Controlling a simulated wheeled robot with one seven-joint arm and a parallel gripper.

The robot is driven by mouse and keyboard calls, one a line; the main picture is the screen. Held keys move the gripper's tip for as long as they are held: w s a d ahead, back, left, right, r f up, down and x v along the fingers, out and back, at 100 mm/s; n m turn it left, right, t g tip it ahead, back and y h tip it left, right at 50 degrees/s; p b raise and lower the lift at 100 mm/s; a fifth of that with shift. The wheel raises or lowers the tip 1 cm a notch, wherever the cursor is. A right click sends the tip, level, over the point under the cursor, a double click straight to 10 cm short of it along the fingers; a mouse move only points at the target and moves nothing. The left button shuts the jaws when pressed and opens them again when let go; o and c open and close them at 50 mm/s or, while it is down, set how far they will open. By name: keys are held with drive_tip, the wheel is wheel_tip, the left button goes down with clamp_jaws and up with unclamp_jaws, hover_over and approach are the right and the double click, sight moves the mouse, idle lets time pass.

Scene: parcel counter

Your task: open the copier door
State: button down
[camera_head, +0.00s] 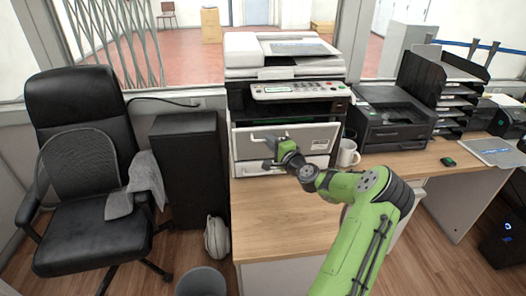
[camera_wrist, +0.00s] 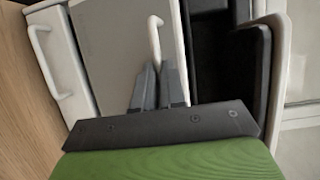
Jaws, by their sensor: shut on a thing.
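The copier (camera_head: 285,60) stands at the back of the wooden counter. Its grey front door (camera_head: 315,138) has a white bar handle (camera_head: 262,137). My gripper hides part of the door. I cannot tell whether the door stands slightly ajar.
A white drawer (camera_head: 250,168) with its own handle (camera_wrist: 45,60) is below the door. A white mug (camera_head: 348,153) stands close to the copier's right. A black printer (camera_head: 390,120) is farther right. The counter's front left (camera_head: 270,220) is clear.

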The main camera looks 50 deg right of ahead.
drive_tip(key=shift+s+a+f+b, duration=0.65)
drive_tip(key=shift+s+f+b, duration=0.15)
drive_tip(key=shift+f+b, duration=0.2)
drive_tip(key=shift+s+a+f+b, duration=0.6)
drive_tip(key=shift+s+f+b, duration=0.15)
drive_tip(key=shift+f+b, duration=0.2)
drive_tip(key=c, duration=1.2)
unclamp_jaws()
drive_tip(key=shift+w+d+f, duration=0.1)
drive_tip(key=shift+c, duration=0.2)
drive_tip(key=v, duration=1.6)
drive_tip(key=shift+p, duration=0.4)
drive_tip(key=shift+f, duration=0.1)
